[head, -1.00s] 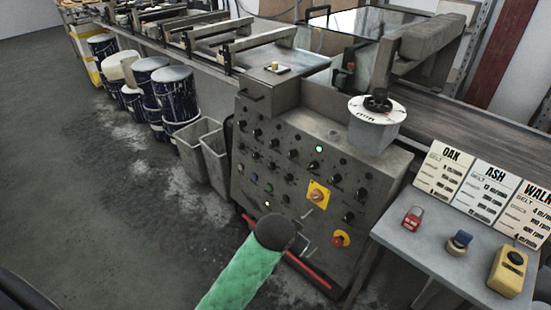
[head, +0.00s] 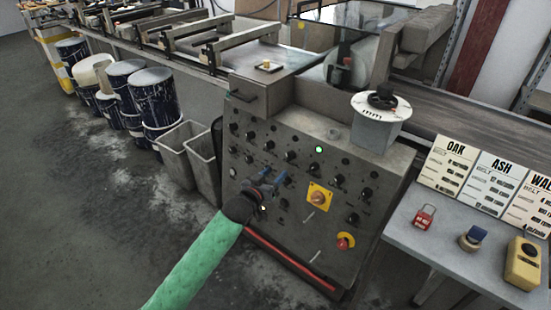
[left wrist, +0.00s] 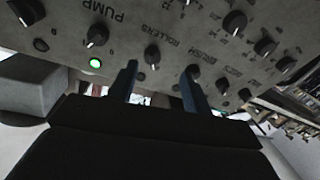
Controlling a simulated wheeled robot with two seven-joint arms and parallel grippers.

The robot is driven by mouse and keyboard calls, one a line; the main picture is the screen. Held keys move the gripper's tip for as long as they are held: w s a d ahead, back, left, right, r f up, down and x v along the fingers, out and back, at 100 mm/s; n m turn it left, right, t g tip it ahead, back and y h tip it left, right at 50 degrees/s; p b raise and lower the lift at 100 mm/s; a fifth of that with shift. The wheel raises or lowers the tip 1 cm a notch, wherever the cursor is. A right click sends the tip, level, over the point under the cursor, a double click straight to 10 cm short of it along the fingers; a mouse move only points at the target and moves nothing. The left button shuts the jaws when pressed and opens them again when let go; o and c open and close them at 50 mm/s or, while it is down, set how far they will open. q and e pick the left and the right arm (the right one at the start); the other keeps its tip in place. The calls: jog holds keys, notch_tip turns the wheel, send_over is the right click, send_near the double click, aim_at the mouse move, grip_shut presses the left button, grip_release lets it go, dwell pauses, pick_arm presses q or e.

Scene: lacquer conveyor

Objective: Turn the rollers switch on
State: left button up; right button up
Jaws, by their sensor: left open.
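The rollers switch (left wrist: 151,54) is a black rotary knob beside the printed word ROLLERS in the left wrist view. Its white mark points down in that picture, and the small lamp (left wrist: 141,76) by it is dark. My left gripper (left wrist: 162,66) is open and empty, its two blue fingers apart with the rollers knob showing between their tips. I cannot tell whether they touch it. In the head view the left gripper (head: 266,181) is in front of the grey control panel (head: 280,222) and hides some lower knobs. My right gripper is not in view.
The pump knob (left wrist: 97,35) has a lit green lamp (left wrist: 95,62); the brush knob (left wrist: 193,71) is on the other side. A yellow-backed button (head: 318,197) and a red-yellow knob (head: 345,241) are lower on the panel. Bins (head: 186,150) stand left; a side table (head: 440,238) stands right.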

aim_at(288, 158)
pick_arm(q)
jog(key=shift+n+t, duration=0.3)
jog(key=shift+t, duration=0.1)
jog(key=x, duration=0.3)
jog(key=r+p+x, duration=0.1)
jog(key=x, duration=0.3)
jog(key=shift+s+d+r, duration=0.15)
jog(key=shift+d+r, duration=0.05)
jog(key=shift+r, duration=0.05)
jog(key=shift+w+d+h, duration=0.25)
jog(key=shift+w+h, duration=0.05)
jog(key=shift+w, duration=0.05)
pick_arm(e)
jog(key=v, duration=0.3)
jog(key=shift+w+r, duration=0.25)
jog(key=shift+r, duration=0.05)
pick_arm(q)
jog(key=c, duration=1)
